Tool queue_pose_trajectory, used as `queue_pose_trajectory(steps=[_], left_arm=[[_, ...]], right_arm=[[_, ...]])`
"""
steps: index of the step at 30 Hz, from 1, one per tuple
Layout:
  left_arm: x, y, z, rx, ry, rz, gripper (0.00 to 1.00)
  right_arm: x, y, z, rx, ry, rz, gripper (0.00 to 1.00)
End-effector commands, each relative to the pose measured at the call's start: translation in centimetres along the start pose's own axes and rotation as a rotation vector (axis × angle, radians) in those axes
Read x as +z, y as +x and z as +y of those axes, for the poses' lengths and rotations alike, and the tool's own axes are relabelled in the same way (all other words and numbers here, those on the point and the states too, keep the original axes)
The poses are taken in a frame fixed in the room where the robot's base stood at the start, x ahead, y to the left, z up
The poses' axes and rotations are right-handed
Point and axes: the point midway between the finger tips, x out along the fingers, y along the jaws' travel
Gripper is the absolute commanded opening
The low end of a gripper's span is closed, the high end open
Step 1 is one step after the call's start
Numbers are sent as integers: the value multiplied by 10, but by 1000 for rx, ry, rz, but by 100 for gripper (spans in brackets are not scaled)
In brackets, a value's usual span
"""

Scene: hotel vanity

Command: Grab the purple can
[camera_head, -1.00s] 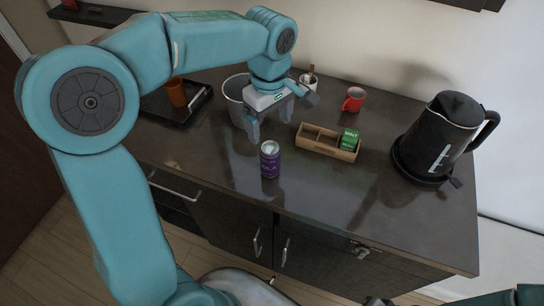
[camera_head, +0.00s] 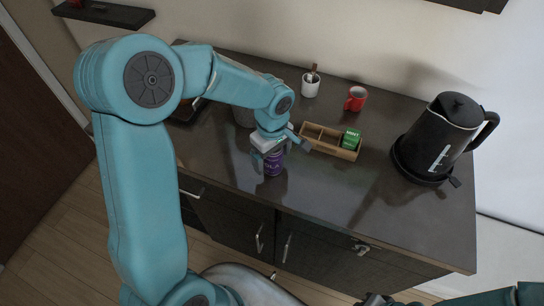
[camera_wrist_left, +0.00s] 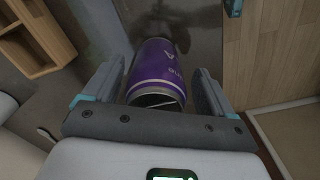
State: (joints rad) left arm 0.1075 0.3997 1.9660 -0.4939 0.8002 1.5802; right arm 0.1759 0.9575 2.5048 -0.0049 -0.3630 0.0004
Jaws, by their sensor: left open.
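The purple can (camera_head: 273,163) stands upright on the dark counter near its front edge; its top is partly hidden by my gripper in the head view. In the left wrist view the purple can (camera_wrist_left: 157,72) lies between the two fingers, with a gap visible on the right side. My left gripper (camera_head: 270,160) is open, with its fingers around the can from above; it also shows in the left wrist view (camera_wrist_left: 152,88).
A wooden divided box (camera_head: 318,146) with a green packet (camera_head: 351,139) stands just right of the can. A red mug (camera_head: 355,98) and a white cup (camera_head: 310,86) are behind. A black kettle (camera_head: 440,135) stands at the right. The front-right counter is clear.

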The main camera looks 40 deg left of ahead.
Motion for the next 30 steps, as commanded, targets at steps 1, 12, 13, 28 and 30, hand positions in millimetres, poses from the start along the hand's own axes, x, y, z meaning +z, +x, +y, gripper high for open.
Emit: queue_pose_trajectory(steps=[1, 12, 13, 28, 30], left_arm=[[0, 0, 0, 0, 0, 0, 86], [0, 0, 0, 0, 0, 0, 18], [0, 0, 0, 1, 0, 0, 18], [0, -61, 2, 11, 0, 3, 17], [0, -84, 2, 11, 0, 3, 17]], right_arm=[[0, 0, 0, 0, 0, 0, 0], [0, 0, 0, 0, 0, 0, 0], [0, 0, 0, 0, 0, 0, 0], [0, 5, 2, 0, 0, 0, 0], [0, 6, 2, 0, 0, 0, 0]])
